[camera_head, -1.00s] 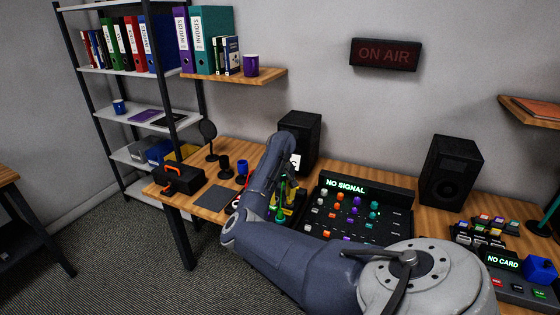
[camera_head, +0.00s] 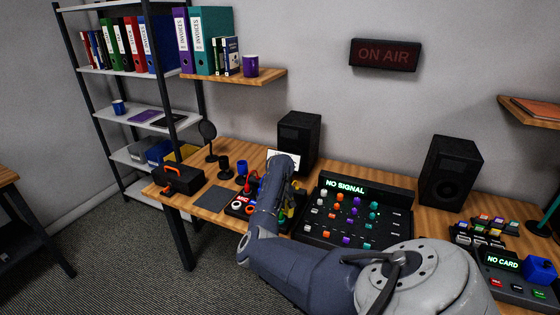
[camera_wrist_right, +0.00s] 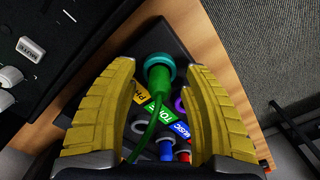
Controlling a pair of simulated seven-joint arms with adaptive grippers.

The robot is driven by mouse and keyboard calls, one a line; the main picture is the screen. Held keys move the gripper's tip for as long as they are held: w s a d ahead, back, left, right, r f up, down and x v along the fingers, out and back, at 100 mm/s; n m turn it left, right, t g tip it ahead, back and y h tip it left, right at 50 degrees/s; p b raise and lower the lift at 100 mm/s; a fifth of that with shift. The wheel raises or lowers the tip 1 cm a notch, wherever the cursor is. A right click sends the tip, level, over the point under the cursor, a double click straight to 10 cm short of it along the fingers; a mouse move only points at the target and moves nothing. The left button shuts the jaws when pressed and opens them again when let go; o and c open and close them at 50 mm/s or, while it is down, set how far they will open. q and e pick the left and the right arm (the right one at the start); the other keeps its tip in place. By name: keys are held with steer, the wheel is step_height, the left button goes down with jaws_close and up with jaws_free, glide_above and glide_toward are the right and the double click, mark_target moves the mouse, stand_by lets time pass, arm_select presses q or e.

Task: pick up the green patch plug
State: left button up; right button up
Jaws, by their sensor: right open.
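The green patch plug (camera_wrist_right: 159,74), with a teal-green round end and a green cable, shows in the right wrist view. It stands between the two yellow fingers of my right gripper (camera_wrist_right: 158,66). The fingers are open, with a visible gap on each side of the plug. In the head view my right arm covers most of this spot, and only a bit of the yellow fingers (camera_head: 288,214) shows. My left gripper is not in view.
Below the plug is a dark rack with coloured labels (camera_wrist_right: 161,113), a blue plug (camera_wrist_right: 166,150) and a red plug (camera_wrist_right: 184,156). A dark toolbox (camera_head: 182,179) and a flat dark pad (camera_head: 216,198) lie to the left.

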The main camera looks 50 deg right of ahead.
steer(key=shift+c, duration=0.5)
jaws_close()
